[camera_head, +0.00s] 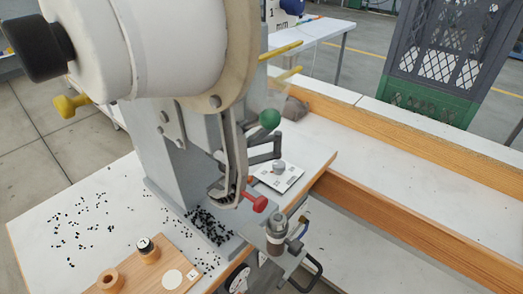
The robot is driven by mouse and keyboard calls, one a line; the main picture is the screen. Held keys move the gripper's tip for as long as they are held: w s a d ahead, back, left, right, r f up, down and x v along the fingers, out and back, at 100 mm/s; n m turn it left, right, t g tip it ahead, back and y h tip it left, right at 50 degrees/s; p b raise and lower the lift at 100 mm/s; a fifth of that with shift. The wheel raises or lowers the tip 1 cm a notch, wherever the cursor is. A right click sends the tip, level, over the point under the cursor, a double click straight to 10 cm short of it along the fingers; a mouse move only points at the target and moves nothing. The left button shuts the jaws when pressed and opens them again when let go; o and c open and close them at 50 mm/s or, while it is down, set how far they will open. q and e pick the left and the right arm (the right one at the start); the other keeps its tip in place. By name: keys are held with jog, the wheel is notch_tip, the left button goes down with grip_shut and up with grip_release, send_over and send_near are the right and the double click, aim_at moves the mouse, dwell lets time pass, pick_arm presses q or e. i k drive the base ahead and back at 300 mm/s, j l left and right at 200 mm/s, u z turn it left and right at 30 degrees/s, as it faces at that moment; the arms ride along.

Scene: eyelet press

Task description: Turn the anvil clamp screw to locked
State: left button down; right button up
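A grey eyelet press (165,150) stands on a white-topped table. A short red-headed screw or pin (258,203) sticks out to the right at the low end of the press's curved arm; it may be the anvil clamp screw, but no label for locked is readable. A grey metal cylinder (277,232) stands upright on a bracket at the table's front right edge, below the red head; it may be the anvil. Neither of my grippers shows in the head view, and nothing is seen touching the red head.
A green ball knob (270,118) and yellow handles (72,104) stick out from the press. Black eyelets (210,225) lie scattered around its base. A wooden board (160,265) with round pieces lies at the front. A wood-edged white bench (400,180) stands to the right.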

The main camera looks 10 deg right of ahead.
aim_at(295, 247)
jog(key=k+z, duration=0.1)
jog(key=z, duration=0.25)
jog(key=k+z, duration=0.15)
jog(key=z, duration=0.2)
